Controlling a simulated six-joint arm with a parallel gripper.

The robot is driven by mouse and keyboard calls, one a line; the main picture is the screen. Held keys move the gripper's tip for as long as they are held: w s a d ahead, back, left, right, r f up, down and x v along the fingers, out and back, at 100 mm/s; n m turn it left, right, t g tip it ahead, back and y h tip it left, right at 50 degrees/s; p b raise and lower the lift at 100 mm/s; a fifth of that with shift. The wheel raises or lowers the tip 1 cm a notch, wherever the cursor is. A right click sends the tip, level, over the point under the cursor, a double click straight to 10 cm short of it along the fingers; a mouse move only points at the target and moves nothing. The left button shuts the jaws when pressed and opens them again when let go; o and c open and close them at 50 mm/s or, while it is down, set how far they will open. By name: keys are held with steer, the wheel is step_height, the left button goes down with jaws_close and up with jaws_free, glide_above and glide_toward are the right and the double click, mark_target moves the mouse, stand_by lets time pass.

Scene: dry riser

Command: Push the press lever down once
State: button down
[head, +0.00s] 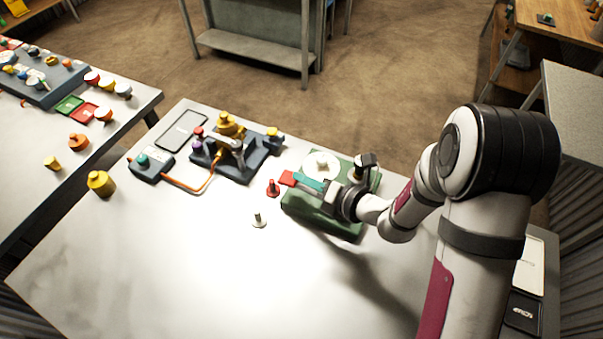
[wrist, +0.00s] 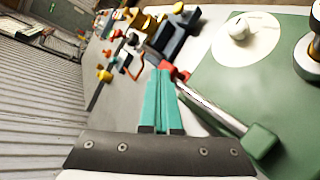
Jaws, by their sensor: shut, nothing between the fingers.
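The press has a green base (head: 325,218) with a white round plate on top. Its lever is a metal rod (wrist: 215,108) that runs from a green block (wrist: 262,140) to a red handle (wrist: 176,72). The red handle (head: 287,178) also shows in the head view, just past my fingertips. My gripper (head: 304,183) has teal fingers, shut and empty, over the left part of the base. In the wrist view my gripper (wrist: 160,74) points along the left side of the rod, its tips close beside the red handle. I cannot tell whether they touch. My fingers hide most of the rod in the head view.
A small red peg (head: 272,188) and a pale peg (head: 259,219) stand left of the press. A dark fixture (head: 245,168) with yellow parts and an orange cable lies farther left. A dark-topped post (head: 364,165) rises at the press's far right. The table front is clear.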

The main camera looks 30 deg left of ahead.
steer(key=shift+a+f, duration=0.25)
steer(key=shift+f, duration=0.3)
stand_by(0.8)
steer(key=shift+d+r, duration=0.3)
steer(key=shift+r, duration=0.45)
steer(key=shift+d+r, duration=0.3)
steer(key=shift+r, duration=0.4)
steer(key=shift+d+r, duration=0.3)
steer(key=shift+r, duration=0.45)
steer(key=shift+d+r, duration=0.3)
steer(key=shift+r, duration=0.45)
steer(key=shift+d+r, duration=0.35)
steer(key=shift+r, duration=0.45)
steer(key=shift+d+r, duration=0.3)
steer(key=shift+r, duration=0.45)
